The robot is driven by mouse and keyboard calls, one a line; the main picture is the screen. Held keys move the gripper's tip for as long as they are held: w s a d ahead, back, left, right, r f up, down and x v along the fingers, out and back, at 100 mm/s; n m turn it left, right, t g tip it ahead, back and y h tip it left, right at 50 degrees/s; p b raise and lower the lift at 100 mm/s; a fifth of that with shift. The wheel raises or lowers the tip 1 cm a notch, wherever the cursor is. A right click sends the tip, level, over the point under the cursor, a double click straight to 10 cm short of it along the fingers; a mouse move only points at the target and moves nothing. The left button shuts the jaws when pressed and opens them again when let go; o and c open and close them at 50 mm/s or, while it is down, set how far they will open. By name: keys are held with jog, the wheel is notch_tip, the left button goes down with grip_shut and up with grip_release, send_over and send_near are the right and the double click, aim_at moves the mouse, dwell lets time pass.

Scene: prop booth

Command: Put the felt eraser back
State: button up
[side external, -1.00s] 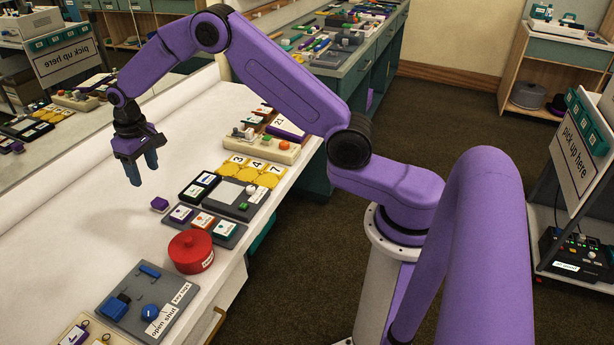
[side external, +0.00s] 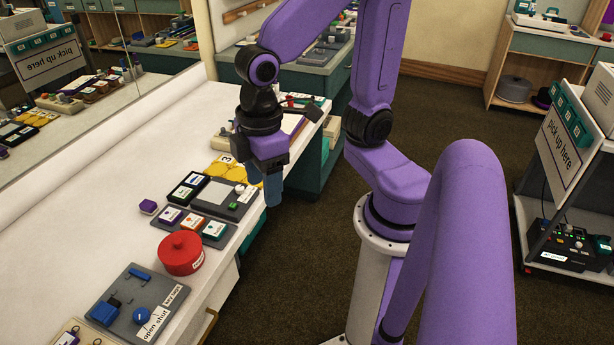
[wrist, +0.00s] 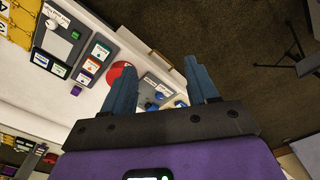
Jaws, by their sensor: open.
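I cannot pick out the felt eraser with certainty in either view. A small purple block (side external: 148,207) lies loose on the white table, left of a grey tray (side external: 217,243) of labelled blocks; I cannot tell whether it is the eraser. It also shows in the wrist view (wrist: 76,90). My gripper (side external: 263,192) is open and empty, fingers pointing down, in front of the grey board with a white knob, by the table's front edge. In the wrist view my two blue fingers (wrist: 161,66) stand wide apart with nothing held.
The white-knob board (side external: 228,208) and yellow hexagons (side external: 217,170) lie by my gripper. The table's left half is bare. Dark carpet floor lies beyond the edge.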

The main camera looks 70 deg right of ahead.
jog(key=s+d+n, duration=0.1)
jog(key=s+d, duration=0.3)
jog(key=s, duration=0.2)
jog(key=shift+s+f+n, duration=0.25)
jog(key=shift+f+n, duration=0.15)
dwell(1.2)
